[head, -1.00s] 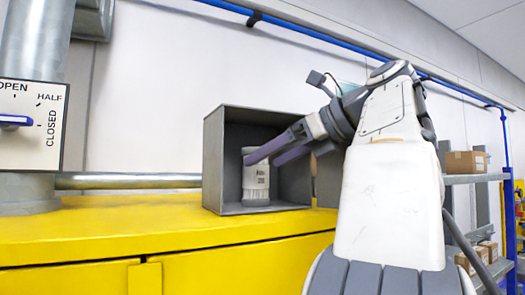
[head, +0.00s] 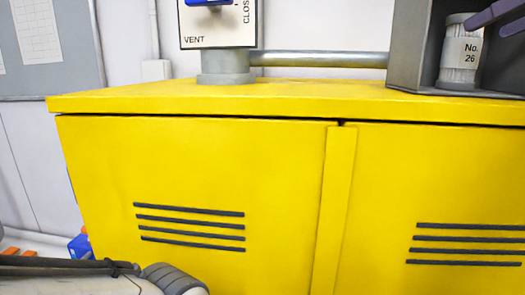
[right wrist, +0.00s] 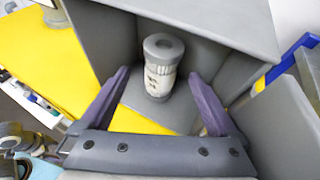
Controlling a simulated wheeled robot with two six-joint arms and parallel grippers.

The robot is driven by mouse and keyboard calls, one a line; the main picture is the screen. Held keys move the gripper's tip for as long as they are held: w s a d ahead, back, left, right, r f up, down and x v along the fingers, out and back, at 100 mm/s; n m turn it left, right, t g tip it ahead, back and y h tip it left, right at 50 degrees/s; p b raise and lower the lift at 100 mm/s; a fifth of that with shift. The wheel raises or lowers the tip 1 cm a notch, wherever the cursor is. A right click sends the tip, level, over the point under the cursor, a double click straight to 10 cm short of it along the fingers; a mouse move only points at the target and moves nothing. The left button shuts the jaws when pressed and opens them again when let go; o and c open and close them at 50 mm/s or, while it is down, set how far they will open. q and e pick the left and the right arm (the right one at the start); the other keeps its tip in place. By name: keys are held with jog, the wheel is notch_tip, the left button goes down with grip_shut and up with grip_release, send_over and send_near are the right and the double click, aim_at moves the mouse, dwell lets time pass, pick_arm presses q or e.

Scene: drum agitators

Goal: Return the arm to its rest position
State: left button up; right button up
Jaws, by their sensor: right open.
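My right gripper (head: 500,18) shows only in part at the top right edge of the head view. In the right wrist view its two purple-grey fingers (right wrist: 158,74) are spread wide and empty. A white ribbed cylinder (head: 461,52) labelled "No. 26" stands upright in an open grey box (head: 408,45) on the yellow cabinet. In the right wrist view the cylinder (right wrist: 160,75) stands between and beyond the fingertips, with gaps on both sides. The rest of the right arm is outside the head view. My left gripper is not in view.
A valve panel (head: 218,30) with a blue handle stands behind, with a grey pipe (head: 320,59) running right. A grey board (head: 48,50) hangs at left.

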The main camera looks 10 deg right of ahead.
aim_at(452, 47)
jog(key=x, duration=0.7)
jog(key=shift+w+f, duration=0.1)
jog(key=shift+w, duration=0.25)
jog(key=shift+w+f, duration=0.1)
jog(key=shift+a, duration=0.1)
